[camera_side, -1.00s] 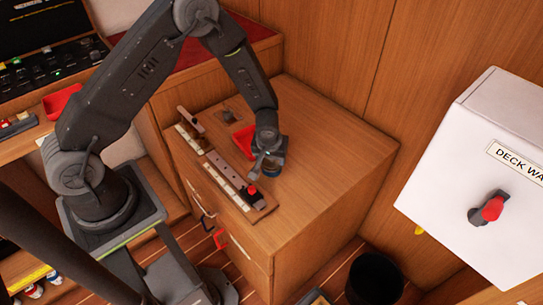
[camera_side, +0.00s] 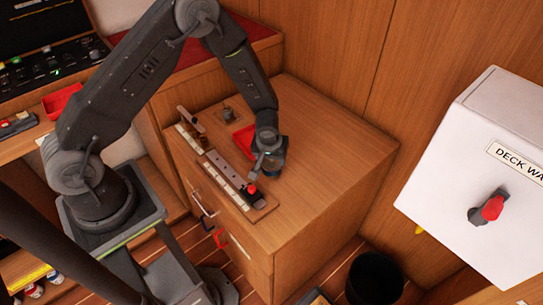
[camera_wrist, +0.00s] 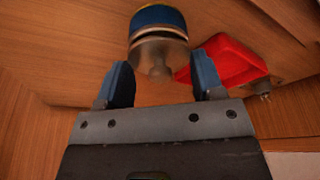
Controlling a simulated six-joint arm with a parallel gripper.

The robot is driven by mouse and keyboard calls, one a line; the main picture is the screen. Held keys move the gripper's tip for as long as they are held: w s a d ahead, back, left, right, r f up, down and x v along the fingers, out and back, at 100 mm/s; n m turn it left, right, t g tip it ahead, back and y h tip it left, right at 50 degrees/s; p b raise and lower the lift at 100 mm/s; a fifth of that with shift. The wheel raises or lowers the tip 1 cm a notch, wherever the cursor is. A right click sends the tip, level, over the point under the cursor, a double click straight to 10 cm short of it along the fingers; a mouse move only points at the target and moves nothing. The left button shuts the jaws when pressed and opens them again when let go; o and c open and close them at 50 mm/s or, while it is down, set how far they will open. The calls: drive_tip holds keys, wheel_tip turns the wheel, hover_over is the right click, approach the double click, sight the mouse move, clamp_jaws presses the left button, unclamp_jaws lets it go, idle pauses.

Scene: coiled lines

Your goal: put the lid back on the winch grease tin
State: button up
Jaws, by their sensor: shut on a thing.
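My gripper (camera_wrist: 164,82) shows two blue fingertips in the wrist view, one on each side of a silver lid (camera_wrist: 160,48) with a small knob facing my palm. I take it as shut on this lid. The blue winch grease tin with yellow bands (camera_wrist: 157,17) is directly beyond the lid, in line with it. Whether the lid is seated on the tin or slightly apart, I cannot tell. In the side view my gripper (camera_side: 271,165) is low over the wooden cabinet top, and it largely hides lid and tin.
A red tray (camera_side: 243,139) lies close behind my gripper; it also shows in the wrist view (camera_wrist: 232,62). A strip board with a red knob (camera_side: 228,180) runs along the cabinet's left edge. The cabinet top to the right (camera_side: 335,150) is clear. A white deck box (camera_side: 490,180) stands far right.

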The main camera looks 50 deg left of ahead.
idle(0.3)
drive_tip(key=o, duration=1.2)
drive_tip(key=shift+o, duration=0.8)
drive_tip(key=shift+r, duration=0.15)
drive_tip(key=shift+r, duration=3.35)
clamp_jaws()
drive_tip(key=shift+f, duration=0.3)
